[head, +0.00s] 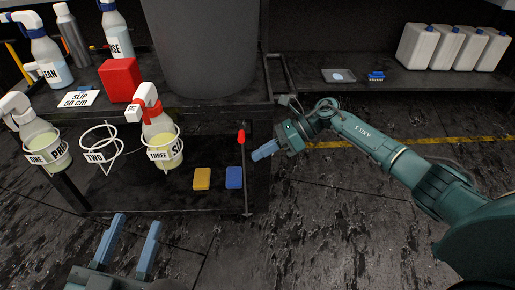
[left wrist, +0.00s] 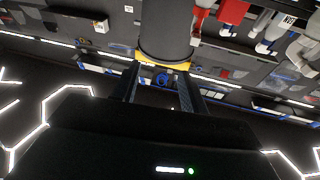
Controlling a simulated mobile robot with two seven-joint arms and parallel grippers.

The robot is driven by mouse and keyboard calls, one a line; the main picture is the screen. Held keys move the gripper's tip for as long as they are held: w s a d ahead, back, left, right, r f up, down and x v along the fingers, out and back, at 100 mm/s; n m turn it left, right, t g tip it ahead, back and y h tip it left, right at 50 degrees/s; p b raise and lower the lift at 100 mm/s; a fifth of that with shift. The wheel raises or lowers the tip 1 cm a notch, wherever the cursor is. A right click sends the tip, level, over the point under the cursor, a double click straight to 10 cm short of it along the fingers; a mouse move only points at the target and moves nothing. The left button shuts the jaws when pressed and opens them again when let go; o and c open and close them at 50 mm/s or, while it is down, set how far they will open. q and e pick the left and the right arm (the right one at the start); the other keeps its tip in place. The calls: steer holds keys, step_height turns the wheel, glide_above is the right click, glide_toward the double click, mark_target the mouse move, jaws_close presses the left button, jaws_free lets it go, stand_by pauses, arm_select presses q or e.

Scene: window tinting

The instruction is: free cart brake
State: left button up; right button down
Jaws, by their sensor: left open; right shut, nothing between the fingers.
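The cart (head: 130,198) is dark, with bottles and tools on it. A lever with a red grip (head: 241,137) stands upright at the cart's right end, on a thin rod running down its side; it looks like the brake. My right gripper (head: 256,155) is shut and empty, just right of the rod and slightly below the red grip, with a small apparent gap. My left gripper (head: 138,232) is open and empty in front of the cart's near edge. Its fingers also show in the left wrist view (left wrist: 158,88). The lever is not clear in the left wrist view.
Spray bottles sit in wire rings marked ONE (head: 48,157) and THREE (head: 165,155); ring TWO (head: 100,152) is empty. A yellow block (head: 202,179) and a blue block (head: 234,178) lie on the cart. White jugs (head: 417,46) stand on a shelf behind.

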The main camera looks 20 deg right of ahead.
steer(key=p+v, duration=0.1)
steer(key=v, duration=0.7)
steer(key=shift+w+d+r, duration=0.25)
steer(key=shift+r, duration=0.15)
